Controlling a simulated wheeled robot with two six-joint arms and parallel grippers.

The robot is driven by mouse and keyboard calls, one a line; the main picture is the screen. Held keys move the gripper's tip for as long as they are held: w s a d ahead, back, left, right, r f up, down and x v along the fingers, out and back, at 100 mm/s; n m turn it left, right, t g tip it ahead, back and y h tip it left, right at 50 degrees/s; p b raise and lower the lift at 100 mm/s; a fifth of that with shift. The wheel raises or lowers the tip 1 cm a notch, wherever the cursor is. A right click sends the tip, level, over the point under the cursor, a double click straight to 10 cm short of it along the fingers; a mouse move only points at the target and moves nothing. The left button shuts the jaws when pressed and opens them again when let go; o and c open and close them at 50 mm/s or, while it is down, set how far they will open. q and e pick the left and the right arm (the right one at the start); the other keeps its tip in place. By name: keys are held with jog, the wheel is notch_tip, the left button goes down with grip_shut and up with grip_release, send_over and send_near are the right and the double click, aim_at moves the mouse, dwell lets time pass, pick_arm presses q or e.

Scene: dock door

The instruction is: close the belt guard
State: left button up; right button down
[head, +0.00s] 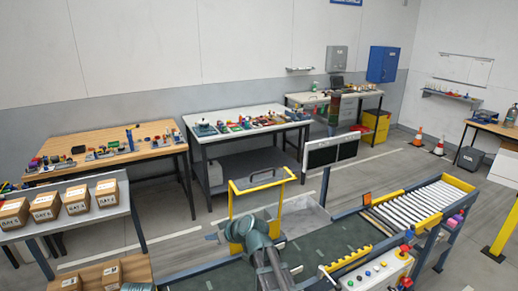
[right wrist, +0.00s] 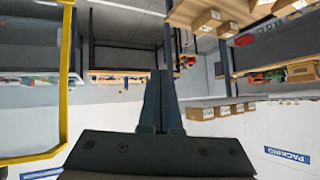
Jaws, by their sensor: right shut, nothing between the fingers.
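The belt guard (head: 231,203) is a yellow frame around a see-through panel, standing raised over the dark green conveyor belt (head: 340,235). Its top bar carries a dark handle. Part of a yellow frame (right wrist: 66,95) also runs down the left side of the right wrist view. My right arm reaches up from the bottom of the head view, its wrist in front of the guard's lower part, hiding some of it. My right gripper (right wrist: 157,98) is shut and empty, with the yellow frame off to its side. I cannot tell how far apart they are. My left gripper is not in view.
A roller section (head: 408,210) with yellow sides continues the conveyor at right. A control box (head: 375,274) with coloured buttons stands at the near side. A shelf with cartons (head: 77,200) is at left. Benches line the back wall, with open floor between.

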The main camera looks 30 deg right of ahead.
jog(key=w+d+r+m+t+h+p, duration=0.2)
jog(key=w+d+r+t+p, duration=0.2)
jog(key=d+r, duration=0.7)
pick_arm(q)
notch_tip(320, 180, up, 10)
jog(key=p, duration=0.4)
pick_arm(e)
jog(key=m+t+h, duration=0.2)
jog(key=h, duration=0.1)
send_near(259, 173)
jog(key=w+r, duration=0.4)
jog(key=b+x, duration=0.2)
jog(key=x, duration=0.7)
jog(key=shift+f, duration=0.15)
jog(key=s+f+b, duration=0.2)
jog(key=s+b, duration=0.1)
jog(key=shift+f, duration=0.15)
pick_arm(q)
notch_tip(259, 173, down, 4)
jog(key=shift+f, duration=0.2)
pick_arm(e)
jog(key=shift+s, duration=0.1)
